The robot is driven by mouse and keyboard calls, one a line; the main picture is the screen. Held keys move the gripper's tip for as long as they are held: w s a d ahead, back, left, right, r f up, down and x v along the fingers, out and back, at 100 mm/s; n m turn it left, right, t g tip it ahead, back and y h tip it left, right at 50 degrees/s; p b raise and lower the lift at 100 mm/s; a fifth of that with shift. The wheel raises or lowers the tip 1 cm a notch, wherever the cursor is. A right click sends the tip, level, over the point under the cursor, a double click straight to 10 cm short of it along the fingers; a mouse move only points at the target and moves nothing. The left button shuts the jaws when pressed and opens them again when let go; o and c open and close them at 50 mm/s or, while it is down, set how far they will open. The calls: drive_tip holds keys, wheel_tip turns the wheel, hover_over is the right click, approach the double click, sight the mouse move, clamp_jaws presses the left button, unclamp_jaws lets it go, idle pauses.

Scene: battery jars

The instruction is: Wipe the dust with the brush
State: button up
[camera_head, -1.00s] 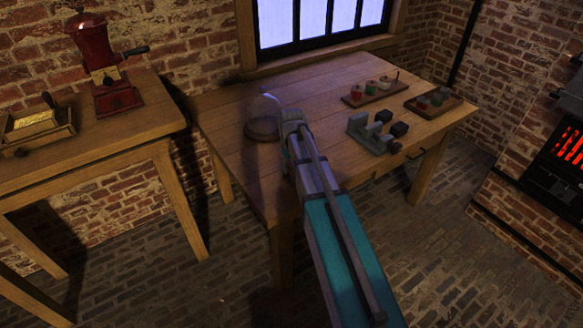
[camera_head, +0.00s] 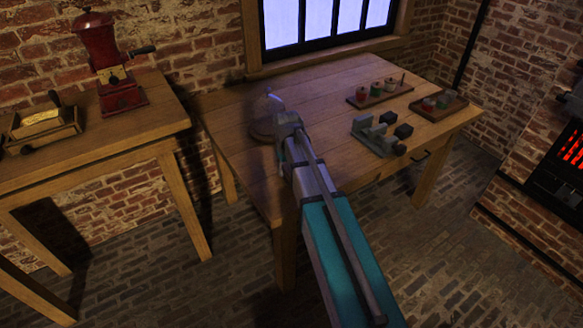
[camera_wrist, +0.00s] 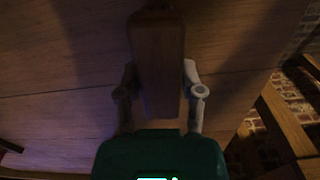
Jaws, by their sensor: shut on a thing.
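My gripper (camera_wrist: 159,78) is shut on a long brown wooden piece, which looks like the brush (camera_wrist: 157,50), in the wrist view. Its bristles are not visible there. In the head view my gripper (camera_head: 274,108) is over the left part of the wooden table (camera_head: 235,135), and the brush cannot be made out clearly. A round brown disc (camera_head: 262,128) lies on the table beside and partly behind my gripper. I cannot clearly make out the dust on the dark tabletop.
A grey metal clamp-like device (camera_head: 372,135) stands right of my arm. Two small trays (camera_head: 358,103) (camera_head: 455,108) with little jars are at the back right. A red grinder (camera_head: 118,90) and a wooden box (camera_head: 45,132) stand on the left table. The table's back left is clear.

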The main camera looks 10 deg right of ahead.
drive_tip(key=shift+s+a, duration=0.2)
drive_tip(key=shift+a, duration=0.4)
drive_tip(key=shift+w+a, duration=0.15)
drive_tip(key=shift+w, duration=0.35)
drive_tip(key=shift+w, duration=0.1)
drive_tip(key=shift+w+d, duration=0.3)
drive_tip(key=shift+d, duration=0.65)
drive_tip(key=shift+w+d, duration=0.3)
drive_tip(key=shift+d, duration=0.65)
drive_tip(key=shift+r, duration=0.1)
drive_tip(key=shift+r+p, duration=2.95)
drive_tip(key=shift+p, duration=0.05)
